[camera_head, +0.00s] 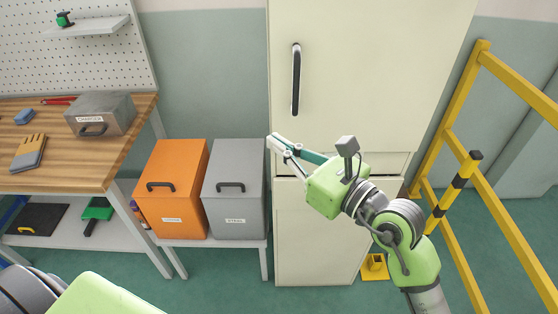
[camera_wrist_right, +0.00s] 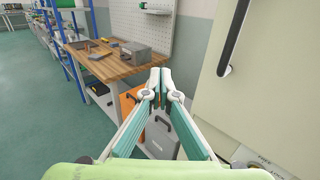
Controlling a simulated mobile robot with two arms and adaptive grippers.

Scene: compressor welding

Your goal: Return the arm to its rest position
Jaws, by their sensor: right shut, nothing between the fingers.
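My right arm comes in from the lower right of the head view. Its gripper (camera_head: 274,143) points left and is held in front of the cream cabinet (camera_head: 345,75). In the right wrist view the two fingers of the right gripper (camera_wrist_right: 160,88) meet at their tips, shut, with nothing between them. My left arm shows only as a green and grey part at the lower left of the head view; its gripper is out of view.
An orange box (camera_head: 172,190) and a grey box (camera_head: 234,188) stand on a low stand left of the cabinet. A wooden workbench (camera_head: 80,170) is at the left. Yellow railing (camera_head: 500,165) stands at the right. Floor at the lower middle is clear.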

